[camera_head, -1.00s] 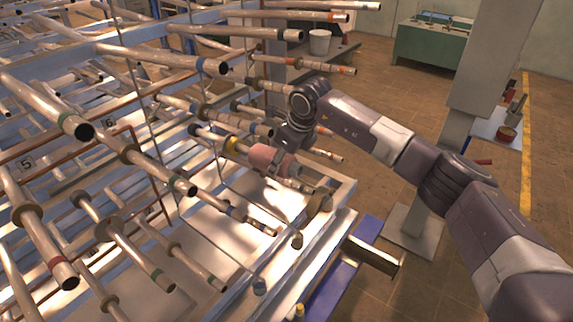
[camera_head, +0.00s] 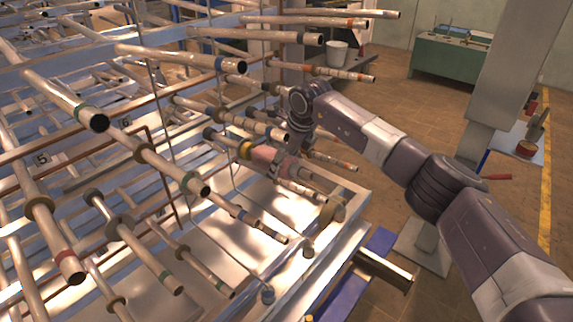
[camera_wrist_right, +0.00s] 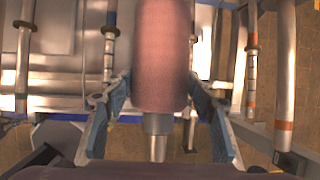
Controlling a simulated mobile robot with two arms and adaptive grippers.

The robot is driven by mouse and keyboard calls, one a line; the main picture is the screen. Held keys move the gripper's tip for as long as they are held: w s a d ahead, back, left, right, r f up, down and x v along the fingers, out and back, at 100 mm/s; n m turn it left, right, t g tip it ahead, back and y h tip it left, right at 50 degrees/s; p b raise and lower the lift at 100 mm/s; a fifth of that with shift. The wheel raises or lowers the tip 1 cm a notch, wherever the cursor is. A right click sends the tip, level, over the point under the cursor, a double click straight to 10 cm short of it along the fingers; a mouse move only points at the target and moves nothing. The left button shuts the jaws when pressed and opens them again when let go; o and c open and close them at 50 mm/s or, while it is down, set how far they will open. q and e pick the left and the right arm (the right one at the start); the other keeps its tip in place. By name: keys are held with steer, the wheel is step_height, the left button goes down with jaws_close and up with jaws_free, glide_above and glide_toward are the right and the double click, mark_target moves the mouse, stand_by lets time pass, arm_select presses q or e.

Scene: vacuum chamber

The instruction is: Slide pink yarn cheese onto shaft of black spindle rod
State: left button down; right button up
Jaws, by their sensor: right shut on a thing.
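The pink yarn cheese (camera_head: 270,159) is around a rod of the rack in the head view, close to a yellow collar (camera_head: 246,150) on its inner side. The rod (camera_head: 308,192) with a black band (camera_head: 210,134) comes out past the cheese at its near end. My right gripper (camera_head: 289,165) is shut on the cheese. In the wrist view the cheese (camera_wrist_right: 162,55) lies between the fingers of the right gripper (camera_wrist_right: 160,88), and a metal rod tip (camera_wrist_right: 157,140) sticks out below it. My left gripper is not in view.
Several parallel rods with coloured bands crowd the rack, such as one just above (camera_head: 338,74) and one ending below (camera_head: 262,226). The white tray (camera_head: 215,250) lies under them.

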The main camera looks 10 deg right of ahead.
stand_by(0.3)
steer(key=shift+w+a+b, duration=0.35)
steer(key=shift+w+a, duration=0.05)
steer(key=shift+w, duration=0.15)
steer(key=o, duration=1.4)
steer(key=v, duration=1.2)
steer(key=shift+f, duration=0.1)
